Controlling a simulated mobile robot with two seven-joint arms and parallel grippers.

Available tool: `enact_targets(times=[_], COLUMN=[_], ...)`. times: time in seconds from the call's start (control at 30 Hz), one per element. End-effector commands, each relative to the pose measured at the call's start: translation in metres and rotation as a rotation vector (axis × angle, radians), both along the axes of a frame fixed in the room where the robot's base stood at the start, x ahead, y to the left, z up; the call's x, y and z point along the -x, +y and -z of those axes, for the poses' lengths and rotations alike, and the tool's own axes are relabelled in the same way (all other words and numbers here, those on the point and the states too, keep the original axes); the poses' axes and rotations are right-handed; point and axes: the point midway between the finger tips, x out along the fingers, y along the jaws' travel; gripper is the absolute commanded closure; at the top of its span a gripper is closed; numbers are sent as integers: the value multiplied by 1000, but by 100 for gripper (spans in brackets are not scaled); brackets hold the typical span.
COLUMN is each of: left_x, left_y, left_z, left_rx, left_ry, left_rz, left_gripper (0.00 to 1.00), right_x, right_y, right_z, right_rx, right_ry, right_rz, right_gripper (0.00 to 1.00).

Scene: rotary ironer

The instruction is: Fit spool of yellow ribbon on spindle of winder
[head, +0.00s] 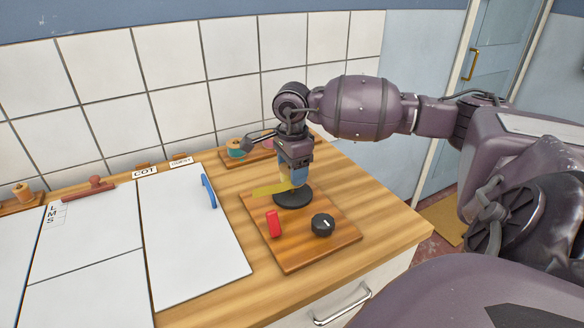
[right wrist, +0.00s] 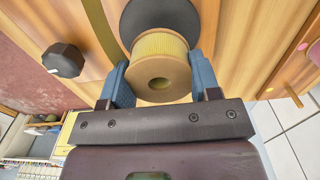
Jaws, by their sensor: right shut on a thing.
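The spool of yellow ribbon (right wrist: 160,46) sits between the two blue fingers of my right gripper (right wrist: 160,80), which is shut on it. Its tan end with a dark central hole faces the wrist camera. The winder is a wooden board (head: 290,254) with a black disc (head: 293,198), a red lever (head: 274,223) and a black knob (head: 322,225). In the head view my right gripper (head: 294,178) points down right over the disc. A loose yellow ribbon end (head: 271,189) stretches left from the spool. The spindle is hidden, so I cannot tell whether the spool is around it.
Other spools (head: 236,149) stand on a small wooden rack behind the winder, close to my right arm. White sheets (head: 195,235) with a blue-handled tool (head: 208,191) lie to the left. A tiled wall closes the back. The worktop right of the board is clear.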

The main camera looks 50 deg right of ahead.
Motion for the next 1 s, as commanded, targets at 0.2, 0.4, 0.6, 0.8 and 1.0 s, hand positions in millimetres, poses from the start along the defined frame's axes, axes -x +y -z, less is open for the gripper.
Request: enact_targets(times=[0.2,0.4,0.6,0.8,1.0], left_x=[2,3,4,4,4], left_y=[0,0,0,0,0], left_z=[5,8,11,11,11], left_rx=[0,0,0,0,0], left_ry=[6,11,15,16,15], left_rz=[0,0,0,0,0], left_gripper=[57,57,57,57,57], right_x=[0,0,0,0,0], right_y=[0,0,0,0,0], right_z=[6,11,16,16,16], right_rx=[1,2,2,1,1], right_ry=[1,2,2,0,0], right_rz=[0,0,0,0,0], right_gripper=[66,66,66,66,40])
